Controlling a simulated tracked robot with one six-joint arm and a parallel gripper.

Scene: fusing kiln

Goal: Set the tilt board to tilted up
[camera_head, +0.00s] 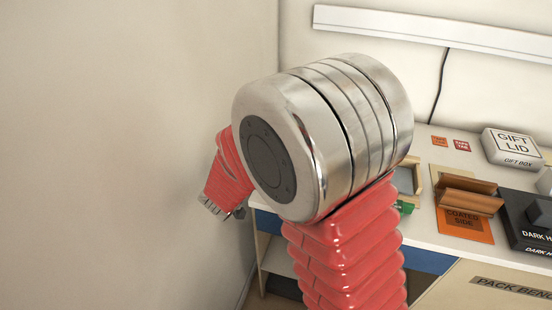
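No part in view is labelled as the tilt board. A brown wooden piece (467,195) with raised, angled faces stands on the bench, behind an orange sheet marked "COATED SIDE" (463,221). I cannot tell whether it is the tilt board or what position it is set to. My red arm with its large metal joint fills the middle of the view and hides part of the bench's left end. The far part of my arm hangs left of the bench, against the wall. My gripper's fingers cannot be made out there.
The pack bench (516,291) runs along the back wall at right. On it are a white gift lid box (511,147), dark boxes (522,226), small orange and red cards (461,145) and a pale-framed tray (411,179). A green item (404,207) sits near the front edge.

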